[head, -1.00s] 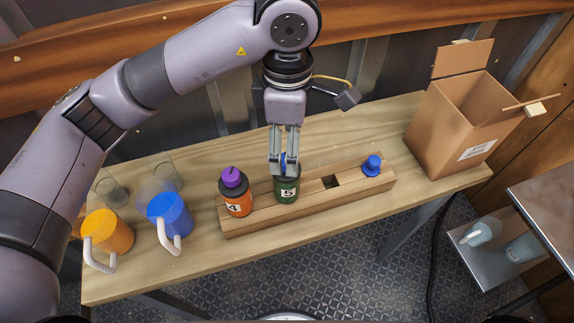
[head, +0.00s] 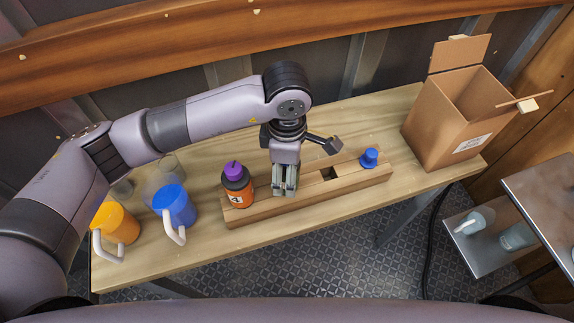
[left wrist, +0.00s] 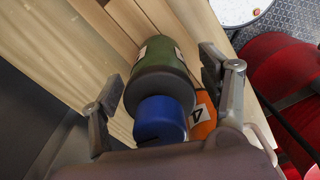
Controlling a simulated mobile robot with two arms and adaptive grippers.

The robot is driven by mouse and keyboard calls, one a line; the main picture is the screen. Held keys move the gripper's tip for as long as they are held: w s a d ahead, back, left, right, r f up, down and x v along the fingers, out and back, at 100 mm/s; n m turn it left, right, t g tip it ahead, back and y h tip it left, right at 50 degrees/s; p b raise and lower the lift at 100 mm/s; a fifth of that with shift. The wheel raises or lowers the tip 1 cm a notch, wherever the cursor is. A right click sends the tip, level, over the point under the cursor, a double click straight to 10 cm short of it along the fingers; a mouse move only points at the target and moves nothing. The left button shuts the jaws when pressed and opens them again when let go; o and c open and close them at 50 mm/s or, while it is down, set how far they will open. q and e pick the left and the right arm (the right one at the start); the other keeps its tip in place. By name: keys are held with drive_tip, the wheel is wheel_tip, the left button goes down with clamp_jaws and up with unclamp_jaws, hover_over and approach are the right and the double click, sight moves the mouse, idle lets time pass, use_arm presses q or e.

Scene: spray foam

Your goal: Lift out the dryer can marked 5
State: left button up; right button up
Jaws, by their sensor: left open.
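The green dryer can (left wrist: 162,72) with a dark shoulder and a blue cap (left wrist: 160,118) shows in the left wrist view. Its label is turned mostly away there. It stands at the wooden rack (head: 345,190). My left gripper (head: 284,190) is open over it, one finger on each side of the can in the left wrist view (left wrist: 165,98). In the head view the gripper hides the can. The orange can marked 4 (head: 240,195), with a purple cap, stands close to its left in the rack. My right gripper is not in view.
Blue (head: 175,208) and yellow (head: 116,223) mugs and clear glasses stand at the left. An open cardboard box (head: 440,125) stands at the right of the table.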

use_arm(q)
drive_tip(key=shift+c, duration=0.6)
drive_tip(key=c, duration=1.4)
drive_tip(key=shift+r+p, duration=1.6)
drive_tip(key=shift+r, duration=2.4)
drive_tip(key=shift+f+b, duration=0.1)
drive_tip(key=shift+b, duration=0.5)
